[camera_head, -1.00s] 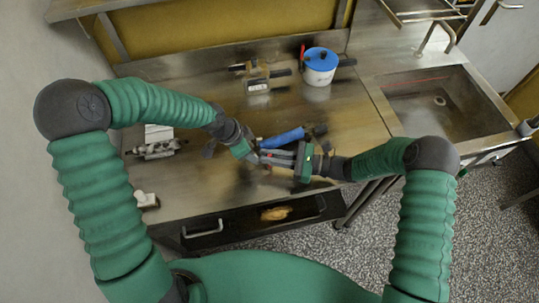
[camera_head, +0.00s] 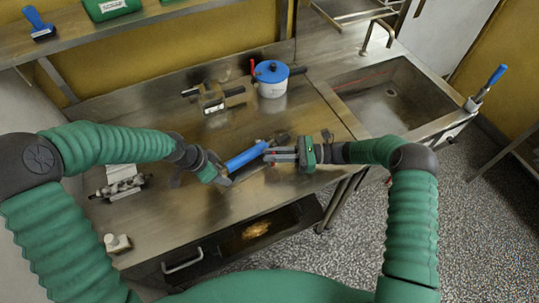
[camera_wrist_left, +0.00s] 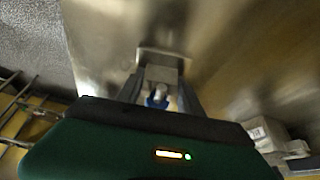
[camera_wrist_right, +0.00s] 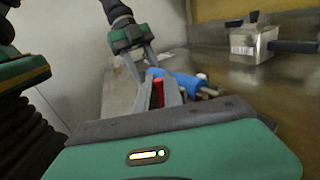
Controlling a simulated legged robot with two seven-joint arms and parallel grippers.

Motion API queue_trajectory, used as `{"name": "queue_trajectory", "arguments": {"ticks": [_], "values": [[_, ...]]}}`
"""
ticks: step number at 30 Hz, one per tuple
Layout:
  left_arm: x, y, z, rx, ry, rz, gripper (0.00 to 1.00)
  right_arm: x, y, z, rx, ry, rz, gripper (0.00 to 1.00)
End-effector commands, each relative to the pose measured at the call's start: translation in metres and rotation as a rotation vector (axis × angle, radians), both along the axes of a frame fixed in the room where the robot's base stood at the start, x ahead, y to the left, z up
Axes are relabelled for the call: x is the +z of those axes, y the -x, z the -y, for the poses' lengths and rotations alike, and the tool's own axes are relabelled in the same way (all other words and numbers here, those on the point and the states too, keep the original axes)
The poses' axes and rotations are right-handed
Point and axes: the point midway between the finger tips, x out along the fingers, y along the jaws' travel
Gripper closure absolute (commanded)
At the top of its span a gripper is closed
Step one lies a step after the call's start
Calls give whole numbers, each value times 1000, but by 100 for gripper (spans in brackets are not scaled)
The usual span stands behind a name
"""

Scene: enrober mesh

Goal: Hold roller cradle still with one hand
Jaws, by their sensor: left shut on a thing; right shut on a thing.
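A blue roller (camera_head: 246,156) lies slantwise over the bench between my grippers. My left gripper (camera_head: 222,178) is at its lower left end. In the left wrist view my left gripper (camera_wrist_left: 160,98) is shut on a grey block, which I take for the roller cradle (camera_wrist_left: 163,74), with a small blue part between the fingers. My right gripper (camera_head: 270,155) is beside the roller's right end. In the right wrist view its fingers (camera_wrist_right: 160,88) are shut on a small red part (camera_wrist_right: 156,92), close to the blue roller (camera_wrist_right: 190,82). The cradle is mostly hidden in the head view.
A metal roller piece (camera_head: 122,187) is at left. A sink (camera_head: 390,95) is at right, an open drawer (camera_head: 250,236) in front.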

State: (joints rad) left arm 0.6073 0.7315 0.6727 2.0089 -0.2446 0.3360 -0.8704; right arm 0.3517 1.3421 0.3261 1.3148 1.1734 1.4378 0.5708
Motion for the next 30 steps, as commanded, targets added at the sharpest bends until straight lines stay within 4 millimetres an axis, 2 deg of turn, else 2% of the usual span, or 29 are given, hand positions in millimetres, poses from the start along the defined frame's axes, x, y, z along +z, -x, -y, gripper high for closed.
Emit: {"name": "queue_trajectory", "arguments": {"ticks": [1, 6, 14, 17, 20, 27, 30], "values": [[-1, 1, -4, 3, -5, -5, 100, 1, -3, 3, -8, 2, 3, 87], [-1, 1, -4, 4, -4, -5, 100, 1, -2, 2, -6, 1, 2, 67], [-1, 0, -3, 3, -3, -2, 100, 0, -1, 2, -4, 1, 2, 67], [-1, 0, -2, 3, -2, -2, 100, 0, -1, 8, -4, 1, 2, 67], [0, 0, -2, 4, -2, -1, 100, 0, -2, 26, -8, 1, 3, 67], [0, -1, -2, 5, -2, 0, 100, -1, -3, 87, -8, 1, 3, 67], [0, -1, -2, 5, -2, 0, 100, -1, -3, 106, -7, 2, 2, 67]]}}
